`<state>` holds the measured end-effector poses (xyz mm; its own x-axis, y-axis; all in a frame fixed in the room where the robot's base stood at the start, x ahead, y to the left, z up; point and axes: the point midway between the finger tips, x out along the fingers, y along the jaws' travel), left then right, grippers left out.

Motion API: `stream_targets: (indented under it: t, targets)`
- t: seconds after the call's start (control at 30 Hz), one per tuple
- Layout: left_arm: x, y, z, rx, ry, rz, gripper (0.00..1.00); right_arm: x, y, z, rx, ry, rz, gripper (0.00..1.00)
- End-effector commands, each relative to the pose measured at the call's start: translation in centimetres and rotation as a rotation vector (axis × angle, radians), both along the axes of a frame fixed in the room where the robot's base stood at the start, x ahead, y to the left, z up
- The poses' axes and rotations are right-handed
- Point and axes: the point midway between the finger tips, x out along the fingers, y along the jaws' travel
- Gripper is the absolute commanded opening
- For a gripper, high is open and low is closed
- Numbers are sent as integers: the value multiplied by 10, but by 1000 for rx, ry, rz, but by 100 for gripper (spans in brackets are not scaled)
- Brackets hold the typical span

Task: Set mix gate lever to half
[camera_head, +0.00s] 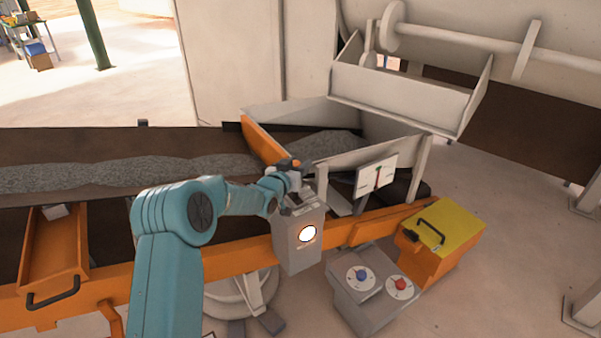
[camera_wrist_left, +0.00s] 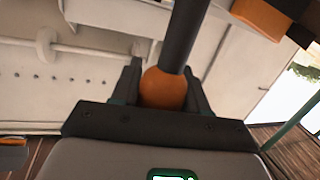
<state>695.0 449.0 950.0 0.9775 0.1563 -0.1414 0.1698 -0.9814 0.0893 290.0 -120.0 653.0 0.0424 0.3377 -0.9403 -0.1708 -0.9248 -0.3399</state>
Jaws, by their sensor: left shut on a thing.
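My left gripper (camera_head: 287,173) is over the top of a grey box (camera_head: 297,250) with a glowing round light on its front. In the left wrist view my left gripper (camera_wrist_left: 161,82) is shut on an orange ball knob (camera_wrist_left: 163,90), which has a dark rod (camera_wrist_left: 186,32) rising from it. This appears to be the lever; in the head view my gripper mostly hides it, so its angle is hard to tell. An orange gate plate (camera_head: 262,142) stands slanted across the gravel belt, behind my gripper. My right gripper is not in view.
A white plate with a dark and red pointer (camera_head: 376,178) stands right of the grey box. A grey panel with blue and red knobs (camera_head: 371,290) and a yellow-lidded orange box (camera_head: 447,232) stand at the lower right. An orange tray (camera_head: 54,252) is at the left.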

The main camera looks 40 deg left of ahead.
Motion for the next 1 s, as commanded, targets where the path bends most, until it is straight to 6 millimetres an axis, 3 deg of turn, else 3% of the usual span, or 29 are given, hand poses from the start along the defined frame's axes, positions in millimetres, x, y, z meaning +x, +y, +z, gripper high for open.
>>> stream_targets:
  t: [0.17, 0.2, 0.27, 0.67, 0.77, 1.0]
  targets:
    - [0, 1, 3, 6, -5, 0, 0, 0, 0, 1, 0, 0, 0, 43]
    - [0, 1, 3, 7, -5, 0, 54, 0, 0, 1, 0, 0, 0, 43]
    - [0, 1, 3, 6, -5, 0, 68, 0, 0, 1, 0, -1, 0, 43]
    - [-7, -1, 2, 4, -2, 0, 68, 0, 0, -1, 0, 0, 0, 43]
    - [-21, -3, 4, 6, -3, 0, 68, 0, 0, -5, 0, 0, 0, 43]
    - [-79, -11, 11, 6, -4, 2, 68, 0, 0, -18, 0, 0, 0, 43]
